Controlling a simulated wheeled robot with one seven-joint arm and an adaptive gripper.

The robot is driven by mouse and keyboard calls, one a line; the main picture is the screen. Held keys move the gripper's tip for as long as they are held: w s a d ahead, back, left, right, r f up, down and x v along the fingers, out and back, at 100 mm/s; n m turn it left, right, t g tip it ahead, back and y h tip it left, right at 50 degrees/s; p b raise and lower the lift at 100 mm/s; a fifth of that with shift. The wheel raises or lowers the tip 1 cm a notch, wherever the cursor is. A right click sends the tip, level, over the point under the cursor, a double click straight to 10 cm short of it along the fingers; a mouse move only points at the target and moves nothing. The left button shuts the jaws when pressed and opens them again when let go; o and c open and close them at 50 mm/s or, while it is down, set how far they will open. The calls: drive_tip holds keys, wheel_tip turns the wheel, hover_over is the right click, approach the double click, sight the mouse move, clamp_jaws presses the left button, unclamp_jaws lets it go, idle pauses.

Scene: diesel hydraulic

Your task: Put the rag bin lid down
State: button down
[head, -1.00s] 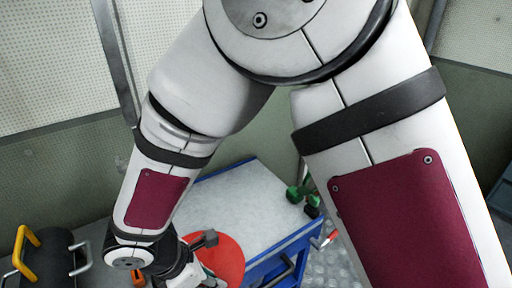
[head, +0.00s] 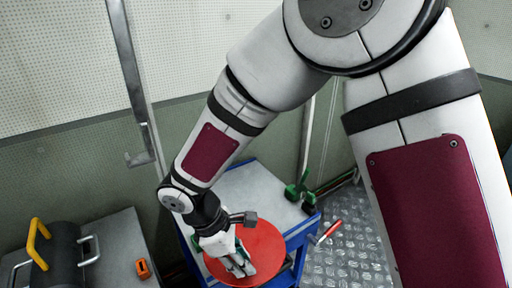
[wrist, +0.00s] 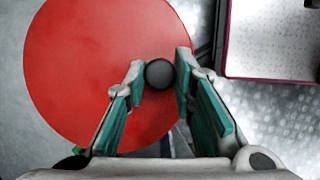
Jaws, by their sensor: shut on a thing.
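The rag bin lid (head: 270,243) is a flat red disc with a dark round knob (wrist: 160,74) at its middle. In the head view it is at the lower centre, over the front part of the blue-edged cart. My gripper (head: 240,266) is above the lid. In the wrist view my gripper (wrist: 160,76) has its two teal-padded fingers on either side of the knob, shut on it. I cannot tell from these views what lies directly under the lid, nor its exact height. The rag bin is not clearly seen.
The blue cart's grey top (head: 270,192) is mostly bare, with a green item (head: 297,190) at its right edge. A black toolbox with a yellow handle (head: 38,240) and an orange item (head: 143,268) sit on the left bench. Patterned metal floor (head: 345,240) lies right.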

drive_tip(key=w+d+r+m+g+y, duration=0.1)
drive_tip(key=w+d+r+m+g, duration=0.15)
drive_tip(key=d+m, duration=0.45)
drive_tip(key=w+d+r+m+g+y, duration=0.1)
drive_tip(key=w+d+r+m+y, duration=0.15)
drive_tip(key=d+m, duration=0.45)
drive_tip(key=w+d+r+m+g+y, duration=0.1)
drive_tip(key=w+d+r+m, duration=0.15)
drive_tip(key=d+m, duration=0.45)
wheel_tip(320, 180, up, 7)
drive_tip(key=s+d+n+p, duration=0.1)
drive_tip(key=s+n+p, duration=0.1)
drive_tip(key=p, duration=1.5)
drive_tip(key=shift+s+r, duration=0.15)
drive_tip(key=shift+s, duration=0.25)
drive_tip(key=shift+d, duration=0.1)
